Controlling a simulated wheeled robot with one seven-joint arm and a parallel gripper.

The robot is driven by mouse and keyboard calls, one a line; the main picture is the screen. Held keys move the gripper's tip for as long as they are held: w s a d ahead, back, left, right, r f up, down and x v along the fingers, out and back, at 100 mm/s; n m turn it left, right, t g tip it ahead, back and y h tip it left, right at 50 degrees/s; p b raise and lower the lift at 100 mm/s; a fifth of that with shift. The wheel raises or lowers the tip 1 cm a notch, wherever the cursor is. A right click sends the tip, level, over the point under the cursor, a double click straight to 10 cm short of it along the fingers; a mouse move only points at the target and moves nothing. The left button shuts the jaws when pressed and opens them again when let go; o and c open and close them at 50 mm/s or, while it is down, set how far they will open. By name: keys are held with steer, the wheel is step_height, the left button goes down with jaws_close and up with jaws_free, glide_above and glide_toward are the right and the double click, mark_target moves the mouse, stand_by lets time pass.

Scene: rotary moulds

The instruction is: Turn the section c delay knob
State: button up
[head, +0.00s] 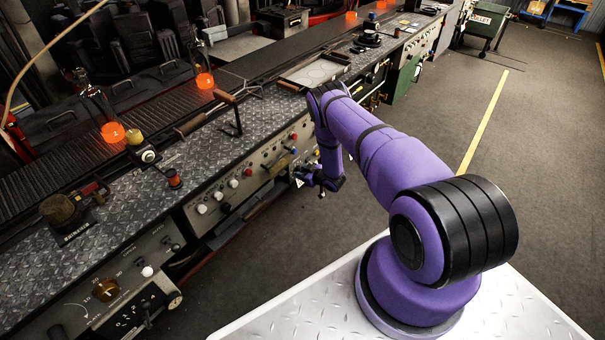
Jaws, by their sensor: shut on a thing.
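My gripper (303,176) is at the right end of the front control panel (240,186) below the bench top. Its jaws are shut on a small knob at the panel face. The fingers hide most of that knob, and its label and setting cannot be read. The lettering is too small to tell which section each control belongs to.
The long bench has a diamond-plate top (215,160) with orange-glowing lamps (113,132). A lower-left panel has a brass knob (106,290). A metal lever (237,120) stands above the bench edge.

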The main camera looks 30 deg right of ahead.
steer(key=n+t+h, duration=0.1)
steer(key=n+h, duration=0.1)
steer(key=n, duration=0.1)
steer(key=n+t+h, duration=0.1)
steer(key=n+h, duration=0.1)
steer(key=n, duration=0.2)
steer(key=shift+s+a+f+t, duration=0.15)
steer(key=shift+f+t, duration=0.05)
steer(key=shift+t, duration=0.1)
steer(key=shift+n, duration=0.3)
stand_by(0.4)
steer(key=o, duration=0.9)
steer(key=v, duration=1)
steer(key=shift+s, duration=0.35)
steer(key=shift+s, duration=0.1)
